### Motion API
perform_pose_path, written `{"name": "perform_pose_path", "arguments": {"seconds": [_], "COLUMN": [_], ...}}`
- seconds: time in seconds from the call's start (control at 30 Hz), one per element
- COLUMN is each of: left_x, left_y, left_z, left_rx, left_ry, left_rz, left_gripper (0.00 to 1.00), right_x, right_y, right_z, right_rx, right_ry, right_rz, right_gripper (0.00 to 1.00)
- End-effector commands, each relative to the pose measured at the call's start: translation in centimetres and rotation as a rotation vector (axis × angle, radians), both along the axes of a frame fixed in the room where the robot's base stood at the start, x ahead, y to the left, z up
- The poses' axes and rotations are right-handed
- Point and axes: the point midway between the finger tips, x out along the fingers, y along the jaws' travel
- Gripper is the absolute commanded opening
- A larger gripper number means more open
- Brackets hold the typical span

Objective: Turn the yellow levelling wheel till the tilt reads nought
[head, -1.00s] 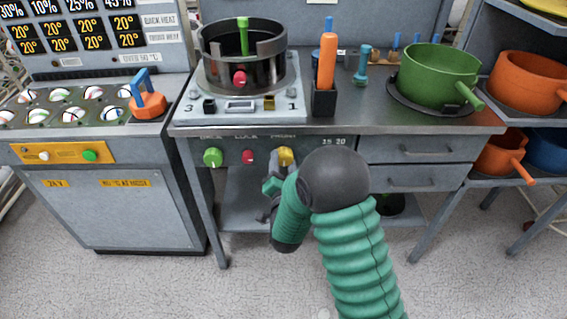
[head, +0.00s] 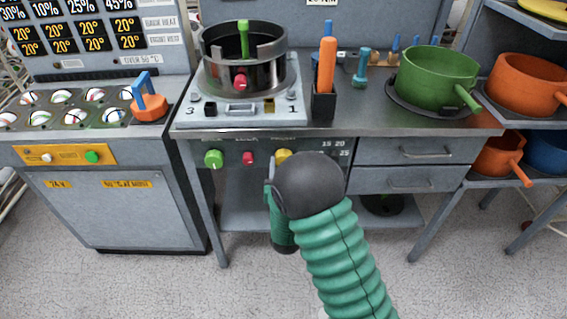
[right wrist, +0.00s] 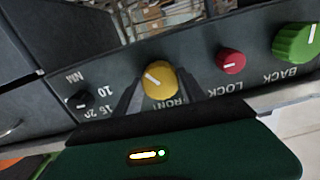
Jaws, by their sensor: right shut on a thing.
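The yellow levelling wheel (head: 283,155) is on the front panel under the bench top, right of a red knob (head: 249,158) and a green knob (head: 213,159). In the head view my right forearm hides its lower part. The right wrist view shows the yellow wheel (right wrist: 160,79) between the two dark fingers of my right gripper (right wrist: 159,88), which is shut on it. A white pointer line on the wheel slants up to the left in that view. A small level window (head: 240,107) sits on the press base (head: 215,114); its reading is too small to tell. My left gripper is not in view.
The ring-shaped press (head: 218,75) stands on the base above the knobs. A dark holder (head: 323,104) with an orange handle and a green pan (head: 432,75) stand to the right. Drawers (head: 420,150) lie right of the panel. The floor in front is clear.

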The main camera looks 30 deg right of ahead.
Motion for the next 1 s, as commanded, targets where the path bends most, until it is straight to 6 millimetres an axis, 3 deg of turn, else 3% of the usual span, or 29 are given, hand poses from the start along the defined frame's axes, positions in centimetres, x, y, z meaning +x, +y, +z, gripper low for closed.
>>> {"name": "perform_pose_path", "arguments": {"seconds": [1.0], "left_x": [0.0], "left_y": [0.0], "left_z": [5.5], "left_rx": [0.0], "left_ry": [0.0], "left_rz": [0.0], "left_gripper": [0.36], "right_x": [0.0], "right_y": [0.1], "right_z": [0.1], "right_rx": [-0.823], "right_ry": [0.51], "right_rz": [0.006], "right_gripper": [0.07]}}
